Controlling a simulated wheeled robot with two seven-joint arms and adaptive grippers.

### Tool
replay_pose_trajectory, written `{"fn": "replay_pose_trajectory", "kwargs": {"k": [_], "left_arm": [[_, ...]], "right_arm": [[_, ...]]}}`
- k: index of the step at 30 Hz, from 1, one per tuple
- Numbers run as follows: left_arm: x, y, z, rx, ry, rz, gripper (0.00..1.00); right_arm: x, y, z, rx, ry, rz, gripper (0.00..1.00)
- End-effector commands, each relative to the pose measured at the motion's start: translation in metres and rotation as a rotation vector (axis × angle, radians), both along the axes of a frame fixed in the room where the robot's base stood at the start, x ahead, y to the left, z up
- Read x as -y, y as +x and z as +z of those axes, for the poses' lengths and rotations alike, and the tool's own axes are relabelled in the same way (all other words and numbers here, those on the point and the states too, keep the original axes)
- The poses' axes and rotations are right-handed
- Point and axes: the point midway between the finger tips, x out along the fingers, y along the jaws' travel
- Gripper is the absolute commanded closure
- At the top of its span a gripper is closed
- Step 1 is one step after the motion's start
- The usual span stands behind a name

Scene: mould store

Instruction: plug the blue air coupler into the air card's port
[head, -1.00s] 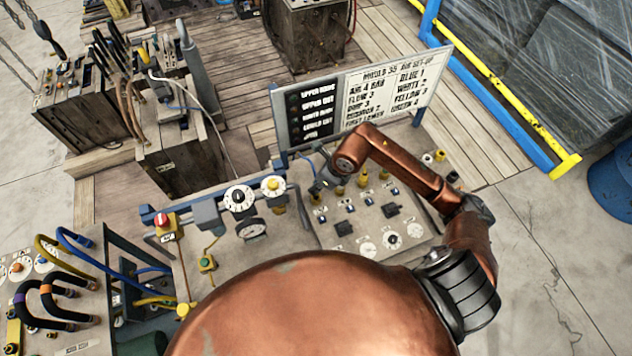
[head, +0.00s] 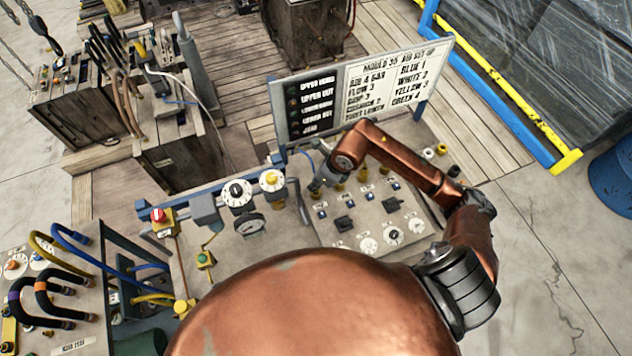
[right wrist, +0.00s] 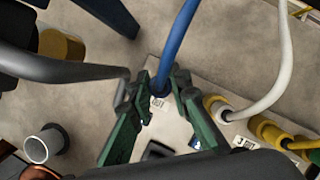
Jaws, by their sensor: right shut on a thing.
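The blue air coupler on its blue hose (right wrist: 178,45) sits between the green fingers of my right gripper (right wrist: 162,88), which is shut on it. The coupler's tip is over or at the label end of the card. The fingers hide the port there, so I cannot tell whether the tip is in it. A white hose's coupler (right wrist: 217,106) and a yellow coupler (right wrist: 268,131) stand on the card beside it. In the head view my right gripper (head: 321,180) is small and partly hidden at the panel's back left. My left gripper is out of view.
A sign board (head: 365,90) stands behind the panel (head: 330,232) and lists blue 1, white 2, yellow 3. Dials (head: 236,193) and a red button (head: 158,215) are to the left.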

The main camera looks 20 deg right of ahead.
Motion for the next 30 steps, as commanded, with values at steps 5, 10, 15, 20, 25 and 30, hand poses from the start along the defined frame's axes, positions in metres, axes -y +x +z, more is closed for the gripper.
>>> {"fn": "replay_pose_trajectory", "kwargs": {"k": [5, 10, 15, 20, 25, 30], "left_arm": [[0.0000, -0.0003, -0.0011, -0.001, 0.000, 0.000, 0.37], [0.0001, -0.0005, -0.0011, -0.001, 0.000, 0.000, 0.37], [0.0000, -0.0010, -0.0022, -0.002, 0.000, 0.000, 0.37], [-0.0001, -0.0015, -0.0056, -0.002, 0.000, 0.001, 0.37], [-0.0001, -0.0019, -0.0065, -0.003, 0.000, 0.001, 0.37], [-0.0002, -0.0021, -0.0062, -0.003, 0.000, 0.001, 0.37]], "right_arm": [[-0.0005, 0.0002, 0.0000, -0.001, 0.001, 0.000, 1.00], [-0.0007, 0.0003, 0.0000, -0.001, 0.001, 0.000, 1.00], [-0.0007, 0.0003, -0.0006, -0.001, 0.001, 0.000, 1.00], [-0.0011, 0.0003, -0.0022, -0.001, 0.001, 0.000, 1.00], [-0.0013, 0.0003, -0.0023, -0.001, 0.001, 0.000, 1.00], [-0.0013, 0.0005, -0.0019, -0.001, 0.001, 0.000, 1.00]]}}
